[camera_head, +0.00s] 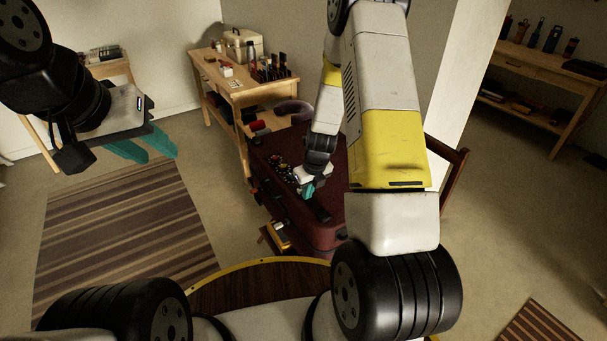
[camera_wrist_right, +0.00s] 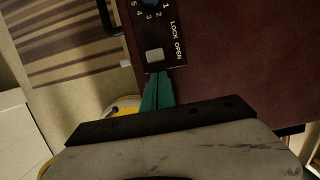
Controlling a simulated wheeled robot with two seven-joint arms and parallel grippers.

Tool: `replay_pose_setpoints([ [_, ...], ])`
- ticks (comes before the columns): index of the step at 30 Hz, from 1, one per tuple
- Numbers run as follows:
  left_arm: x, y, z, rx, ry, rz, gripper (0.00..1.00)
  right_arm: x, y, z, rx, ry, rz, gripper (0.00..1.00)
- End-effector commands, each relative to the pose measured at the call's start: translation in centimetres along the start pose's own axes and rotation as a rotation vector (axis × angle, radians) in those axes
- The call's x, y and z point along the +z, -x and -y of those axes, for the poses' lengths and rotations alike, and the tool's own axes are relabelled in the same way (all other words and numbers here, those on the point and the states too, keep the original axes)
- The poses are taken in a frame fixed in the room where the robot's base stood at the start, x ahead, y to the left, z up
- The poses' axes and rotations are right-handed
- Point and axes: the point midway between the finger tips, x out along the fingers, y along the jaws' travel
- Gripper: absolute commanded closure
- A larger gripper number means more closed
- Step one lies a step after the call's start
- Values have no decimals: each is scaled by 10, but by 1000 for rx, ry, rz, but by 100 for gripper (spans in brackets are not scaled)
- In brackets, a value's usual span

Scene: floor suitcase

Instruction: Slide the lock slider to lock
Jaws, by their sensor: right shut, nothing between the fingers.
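A dark red suitcase (camera_head: 329,228) stands upright in front of me. In the right wrist view, its black lock panel (camera_wrist_right: 172,62) has a light grey square slider (camera_wrist_right: 155,56) beside the word OPEN, with LOCK printed further up. My right gripper (camera_wrist_right: 158,74) is shut and empty. Its teal fingertips are just below the slider, on the OPEN side; I cannot tell whether they touch it. In the head view, the right gripper (camera_head: 309,192) is over the suitcase top, and the slider is not clearly visible. My left gripper (camera_head: 161,158) is open and empty, far left of the suitcase.
A numbered dial (camera_wrist_right: 151,4) sits above the slider on the panel. A black handle (camera_wrist_right: 108,18) is at the suitcase edge. A wooden table (camera_head: 235,85) with tools stands behind the suitcase. A striped rug (camera_head: 120,235) leaves open floor on the left.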

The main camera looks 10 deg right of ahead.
Motion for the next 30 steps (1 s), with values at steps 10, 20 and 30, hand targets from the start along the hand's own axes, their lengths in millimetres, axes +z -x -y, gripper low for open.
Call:
replay_pose_setpoints([
  [10,0,0,0,0,0,0,64,11,-3,1,-1,-1,-2,100],
  [20,0,0,0,0,0,0,64,33,-8,1,-3,1,-1,100],
  [30,0,0,0,0,0,0,64,51,-11,1,-3,0,6,100],
])
